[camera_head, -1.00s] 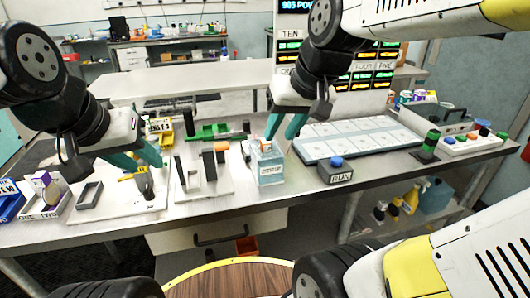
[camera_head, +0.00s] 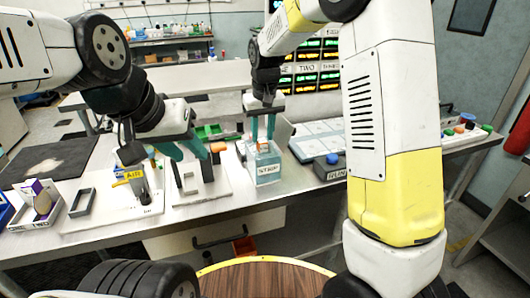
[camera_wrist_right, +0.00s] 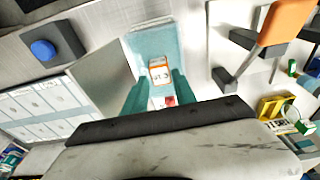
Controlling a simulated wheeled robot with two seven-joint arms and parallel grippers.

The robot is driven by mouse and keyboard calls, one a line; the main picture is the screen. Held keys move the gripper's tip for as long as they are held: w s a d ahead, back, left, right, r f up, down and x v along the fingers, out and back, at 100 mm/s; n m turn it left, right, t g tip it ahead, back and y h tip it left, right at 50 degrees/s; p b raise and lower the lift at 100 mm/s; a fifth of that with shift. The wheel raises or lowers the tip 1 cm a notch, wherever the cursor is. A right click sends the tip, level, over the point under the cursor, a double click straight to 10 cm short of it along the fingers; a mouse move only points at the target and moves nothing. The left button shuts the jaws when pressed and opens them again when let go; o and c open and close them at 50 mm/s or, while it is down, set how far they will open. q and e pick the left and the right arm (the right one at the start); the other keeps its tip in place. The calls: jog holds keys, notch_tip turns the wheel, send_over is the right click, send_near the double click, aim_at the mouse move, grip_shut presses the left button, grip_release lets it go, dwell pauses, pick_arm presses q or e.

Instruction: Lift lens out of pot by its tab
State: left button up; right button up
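The pot (camera_head: 264,172) is a clear, teal-tinted square box marked STRIP on the bench; it also shows in the right wrist view (camera_wrist_right: 152,42). A small orange and white tab (camera_wrist_right: 160,72) shows at its top, between my right fingers in that view. The lens itself cannot be made out. My right gripper (camera_head: 263,132) points down over the pot, its two teal fingers apart on either side of the tab, with no clear contact visible. My left gripper (camera_head: 187,150) is open and empty, left of the pot near an upright dark stand.
An orange-topped dark stand (camera_head: 218,148) is on a white plate left of the pot. A grey RUN box with a blue button (camera_head: 331,167) and a pale panelled tray (camera_head: 325,140) are to the right. A grey frame (camera_head: 82,203) lies at the left.

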aim_at(262, 149)
jog(key=f, duration=0.6)
jog(key=shift+w+a+f, duration=0.15)
jog(key=shift+w, duration=0.15)
grip_shut()
